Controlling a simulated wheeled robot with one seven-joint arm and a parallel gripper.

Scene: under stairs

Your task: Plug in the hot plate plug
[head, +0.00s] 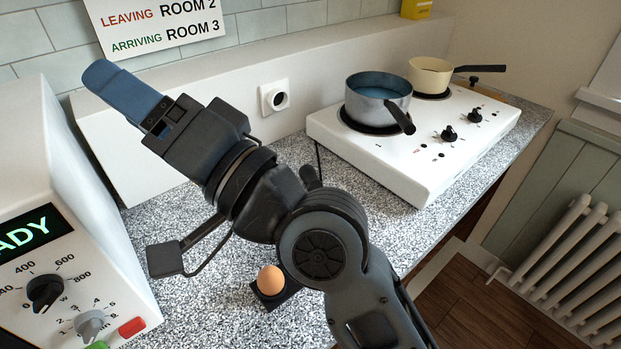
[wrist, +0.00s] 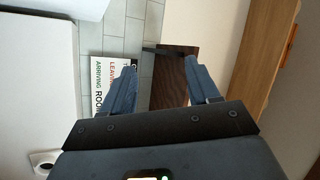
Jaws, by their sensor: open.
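The white hot plate (head: 430,160) stands on the speckled worktop at the right, with a grey pot and a cream pan on its burners. A thin dark cord (head: 319,158) shows beside its left end and runs down behind my arm. I cannot make out the plug; a dark shape by the cord merges with my arm. The white wall socket (head: 274,97) has a dark round recess, and its edge shows in the wrist view (wrist: 42,162). My gripper (head: 102,76) is raised at upper left, left of the socket. Its blue fingers (wrist: 161,78) are apart with nothing between them.
A white appliance (head: 75,220) with knobs and a green display stands at the left. An egg in a dark holder (head: 271,287) sits on the worktop below my arm. A sign (head: 160,22) hangs above the ledge. A radiator (head: 565,265) is at right.

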